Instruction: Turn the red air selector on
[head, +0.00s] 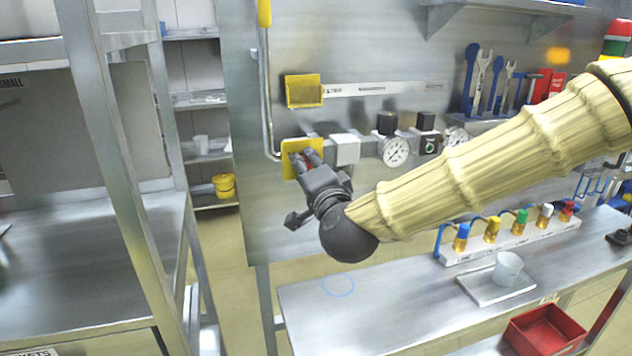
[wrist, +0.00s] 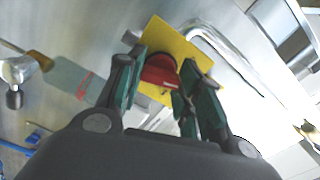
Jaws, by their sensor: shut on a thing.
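The red air selector (wrist: 160,72) is a red knob on a yellow plate (wrist: 187,47) fixed to the metal panel. In the head view the yellow plate (head: 290,170) shows at the left of the panel, with the knob mostly hidden behind my fingers. My gripper (head: 307,160) reaches up to the plate. In the wrist view my gripper (wrist: 158,90) has its two green-padded fingers on either side of the red knob, shut on it. The exact angle of the knob is partly hidden by the fingers.
A white box (head: 345,149) and a round gauge (head: 394,151) sit right of the plate. A yellow holder (head: 303,91) is above. A vertical pipe (head: 266,95) runs close on the left. Below are a bench (head: 390,315) and a valve row (head: 510,236).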

